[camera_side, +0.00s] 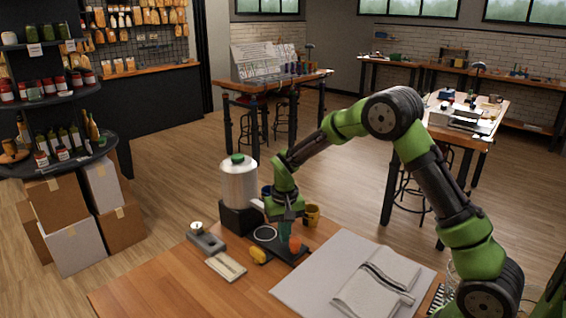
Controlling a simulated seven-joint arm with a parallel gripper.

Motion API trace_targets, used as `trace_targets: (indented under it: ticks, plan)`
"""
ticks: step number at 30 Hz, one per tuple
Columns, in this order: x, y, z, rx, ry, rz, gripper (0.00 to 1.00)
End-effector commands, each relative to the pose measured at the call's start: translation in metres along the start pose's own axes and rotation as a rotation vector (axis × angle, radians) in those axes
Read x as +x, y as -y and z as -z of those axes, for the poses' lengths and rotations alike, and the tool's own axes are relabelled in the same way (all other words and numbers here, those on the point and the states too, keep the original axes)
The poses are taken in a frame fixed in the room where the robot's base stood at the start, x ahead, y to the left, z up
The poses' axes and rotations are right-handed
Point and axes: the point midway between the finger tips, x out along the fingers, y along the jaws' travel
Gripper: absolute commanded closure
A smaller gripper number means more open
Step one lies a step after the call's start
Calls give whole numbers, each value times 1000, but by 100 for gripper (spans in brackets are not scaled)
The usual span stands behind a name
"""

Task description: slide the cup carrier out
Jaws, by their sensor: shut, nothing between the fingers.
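A dark, flat tray-like piece (299,258), which may be the cup carrier, lies on the near wooden table below my gripper. A pale ring (265,234) shows at its left end. My gripper (285,240) points down over this piece and is shut, with nothing held. It hides part of the piece, and I cannot tell whether the fingertips touch it. A small orange cup-like thing (295,244) stands just right of the fingers.
A yellow object (259,256) lies in front of the ring. A grey device (206,239) and a pale flat plate (226,267) lie left. A folded cloth (376,284) on a grey mat (318,279) lies right. The front-left wood is clear.

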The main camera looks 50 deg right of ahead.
Motion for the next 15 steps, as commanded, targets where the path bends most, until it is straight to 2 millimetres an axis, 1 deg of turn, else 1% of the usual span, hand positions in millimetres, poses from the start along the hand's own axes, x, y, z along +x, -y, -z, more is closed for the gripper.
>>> trace_targets:
  ticks: [15]
  plan:
    - [0,-8,-14,1,2,-1,100]
